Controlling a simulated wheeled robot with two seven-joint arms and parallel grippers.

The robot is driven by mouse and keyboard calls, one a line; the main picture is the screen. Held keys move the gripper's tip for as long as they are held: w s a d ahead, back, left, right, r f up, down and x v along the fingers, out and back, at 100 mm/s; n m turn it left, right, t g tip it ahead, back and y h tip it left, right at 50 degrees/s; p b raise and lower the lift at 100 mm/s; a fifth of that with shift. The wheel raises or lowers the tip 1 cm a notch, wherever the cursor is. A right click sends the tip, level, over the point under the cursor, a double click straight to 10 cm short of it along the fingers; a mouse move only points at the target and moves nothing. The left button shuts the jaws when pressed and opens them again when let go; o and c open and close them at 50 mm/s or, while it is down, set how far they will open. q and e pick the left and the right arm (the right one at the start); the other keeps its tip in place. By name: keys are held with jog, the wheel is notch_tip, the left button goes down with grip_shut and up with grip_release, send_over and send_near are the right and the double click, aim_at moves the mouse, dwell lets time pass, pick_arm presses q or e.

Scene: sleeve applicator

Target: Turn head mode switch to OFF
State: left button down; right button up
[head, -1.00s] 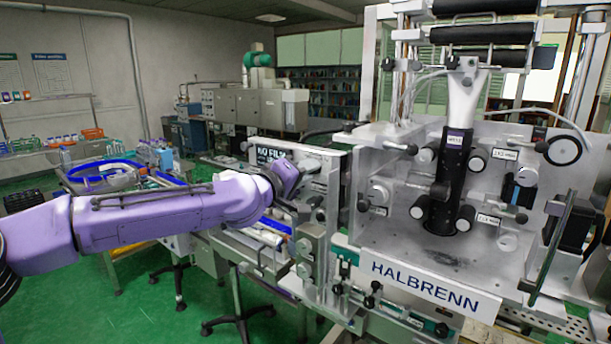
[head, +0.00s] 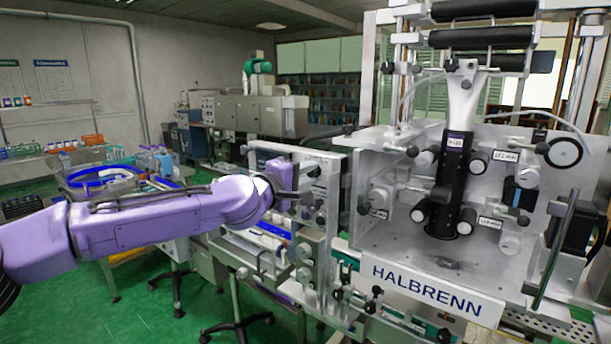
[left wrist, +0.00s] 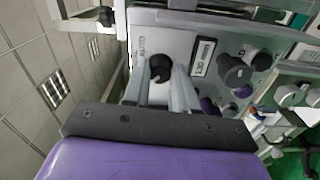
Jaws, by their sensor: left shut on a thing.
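A dark round knob (left wrist: 160,68) stands on the grey panel (left wrist: 147,18) in the left wrist view. It appears to be the head mode switch, but its marking is too small to read. A white label plate with dark lettering (left wrist: 203,57) is right of it. My left gripper (left wrist: 163,78) is shut on the knob, one finger on each side. In the head view my left gripper (head: 306,192) is at the panel left of the HALBRENN machine, and its body hides the knob. My right gripper is not in view.
Larger dark knobs (left wrist: 234,71) sit right of the label in the left wrist view. The HALBRENN machine (head: 420,285) with its black cylinder (head: 453,190) stands right of my arm. A blue-rimmed tray (head: 100,174) is at the left.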

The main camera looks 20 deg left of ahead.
pick_arm(q)
jog(key=c, duration=0.9)
grip_release()
jog(key=shift+a, duration=0.1)
jog(key=b+v, duration=0.1)
jog(key=v, duration=0.9)
jog(key=shift+s+a, duration=0.1)
jog(key=shift+s, duration=0.2)
jog(key=shift+w, duration=0.1)
